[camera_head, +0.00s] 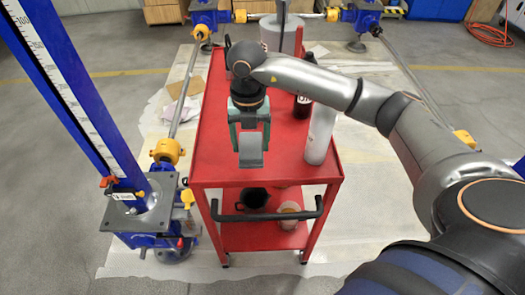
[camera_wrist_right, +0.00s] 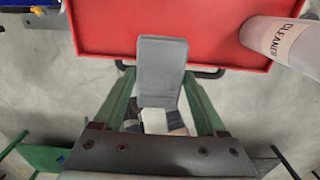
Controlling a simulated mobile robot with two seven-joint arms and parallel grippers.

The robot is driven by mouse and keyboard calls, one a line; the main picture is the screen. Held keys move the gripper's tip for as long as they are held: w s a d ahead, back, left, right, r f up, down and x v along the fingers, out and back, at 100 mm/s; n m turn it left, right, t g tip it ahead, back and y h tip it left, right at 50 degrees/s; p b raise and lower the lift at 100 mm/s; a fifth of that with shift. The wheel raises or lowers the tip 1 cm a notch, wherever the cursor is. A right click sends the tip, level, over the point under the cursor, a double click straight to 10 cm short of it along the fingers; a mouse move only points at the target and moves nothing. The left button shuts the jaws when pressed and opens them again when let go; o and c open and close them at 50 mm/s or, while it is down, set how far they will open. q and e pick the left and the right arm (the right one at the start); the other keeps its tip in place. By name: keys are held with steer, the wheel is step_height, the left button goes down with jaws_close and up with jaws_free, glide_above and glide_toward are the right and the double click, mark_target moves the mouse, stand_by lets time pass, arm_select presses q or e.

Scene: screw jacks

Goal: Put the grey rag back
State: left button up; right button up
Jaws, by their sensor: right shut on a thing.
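My right gripper (camera_head: 250,136) points down over the near part of the red cart (camera_head: 210,150). Its green fingers are shut on the grey rag (camera_head: 251,155), a flat, narrow piece that hangs below the fingertips. In the right wrist view the rag (camera_wrist_right: 162,68) sticks out between the fingers and overlaps the cart's near edge. The rag's height over the cart top is hard to tell. My left gripper is not in view.
A white cleaner bottle (camera_head: 320,135) stands on the cart's near right, with a dark bottle (camera_head: 302,105) behind it. A dark pot (camera_head: 252,197) and a jar (camera_head: 289,214) sit on the lower shelf. A blue measuring column (camera_head: 75,90) rises at the left.

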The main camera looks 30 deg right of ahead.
mark_target(262, 144)
steer(key=d+f, duration=0.1)
steer(key=f, duration=0.1)
steer(key=w+d+f, duration=0.1)
steer(key=d+f, duration=0.1)
steer(key=w+d+f, duration=0.1)
steer(key=f, duration=0.1)
steer(key=shift+w+d, duration=0.25)
steer(key=shift+d, duration=0.1)
steer(key=f, duration=0.3)
steer(key=shift+w+d, duration=0.1)
steer(key=shift+d, duration=0.1)
steer(key=shift+f, duration=0.2)
steer(key=shift+f, duration=0.1)
steer(key=o, duration=1.1)
steer(key=shift+o, duration=0.2)
steer(key=shift+r, duration=0.2)
step_height(262, 144, up, 12)
